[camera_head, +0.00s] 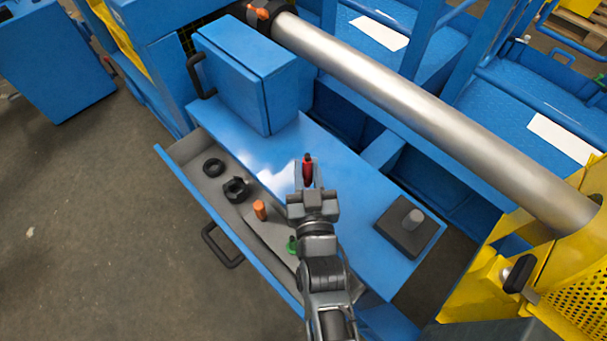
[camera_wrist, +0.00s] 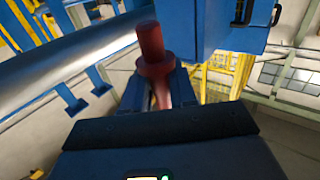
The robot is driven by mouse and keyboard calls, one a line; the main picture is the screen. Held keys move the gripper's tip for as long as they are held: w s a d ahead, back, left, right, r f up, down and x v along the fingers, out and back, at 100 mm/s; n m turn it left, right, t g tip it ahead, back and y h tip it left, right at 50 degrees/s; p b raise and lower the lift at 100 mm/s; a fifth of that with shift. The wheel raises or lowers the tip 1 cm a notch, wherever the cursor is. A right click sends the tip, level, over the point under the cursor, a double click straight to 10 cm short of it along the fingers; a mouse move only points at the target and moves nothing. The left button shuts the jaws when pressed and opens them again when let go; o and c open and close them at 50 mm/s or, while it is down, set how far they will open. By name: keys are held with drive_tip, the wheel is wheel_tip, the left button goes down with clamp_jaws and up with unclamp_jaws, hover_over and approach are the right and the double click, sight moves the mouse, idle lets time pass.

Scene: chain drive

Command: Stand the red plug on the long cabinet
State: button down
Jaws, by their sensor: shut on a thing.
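The red plug (camera_head: 307,170) is between the fingertips of my gripper (camera_head: 306,182), which is shut on it. In the wrist view the plug (camera_wrist: 153,50) points away from the palm, with a wider collar and a narrower end, its lower part between the fingers (camera_wrist: 153,92). The long cabinet (camera_head: 350,200) is blue with a flat top and lies beneath my gripper in the head view. I cannot tell whether the plug touches the cabinet top or is held above it.
An open drawer (camera_head: 168,158) at the cabinet's front holds black rings (camera_head: 213,167), an orange plug (camera_head: 260,210) and a green piece (camera_head: 292,244). A blue box (camera_head: 240,80) stands on the top's left end, a dark block with a grey peg (camera_head: 405,237) on its right. A thick pipe (camera_head: 420,110) runs behind.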

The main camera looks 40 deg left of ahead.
drive_tip(key=shift+a+f, duration=0.25)
drive_tip(key=shift+a, duration=0.3)
drive_tip(key=shift+f+b, duration=0.35)
drive_tip(key=shift+f, duration=1.75)
drive_tip(key=shift+f, duration=0.15)
drive_tip(key=c, duration=0.9)
unclamp_jaws()
drive_tip(key=v, duration=1.2)
